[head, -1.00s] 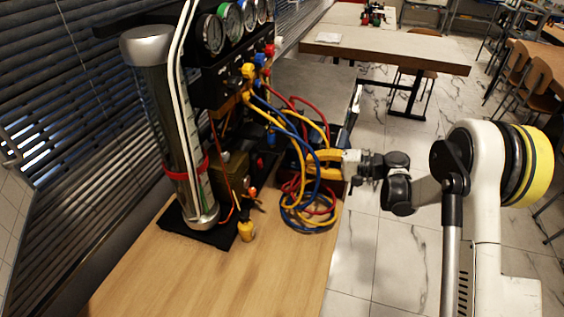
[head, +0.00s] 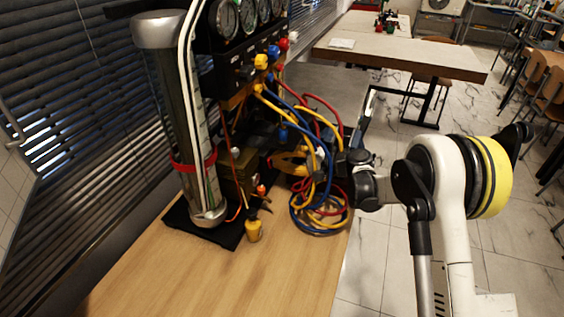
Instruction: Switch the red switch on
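The gauge rig (head: 232,65) stands on the wooden table against the blinds. My gripper (head: 277,162), with yellow fingers, reaches in from the right at the rig's lower part. Blue, yellow and red hoses hang in front of it and partly hide the fingers, so I cannot tell whether they are open or shut. I cannot clearly make out the red switch; a small reddish spot near the fingertips is too small and too covered to identify. A red knob (head: 283,44) shows higher on the rig, beside a blue knob (head: 273,52) and a yellow one (head: 261,62).
Looped hoses (head: 318,215) hang at the table's right edge, close around my wrist. A clear cylinder (head: 185,120) stands on a black base at left, with a yellow fitting (head: 254,231) nearby. The front of the wooden table (head: 215,280) is clear.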

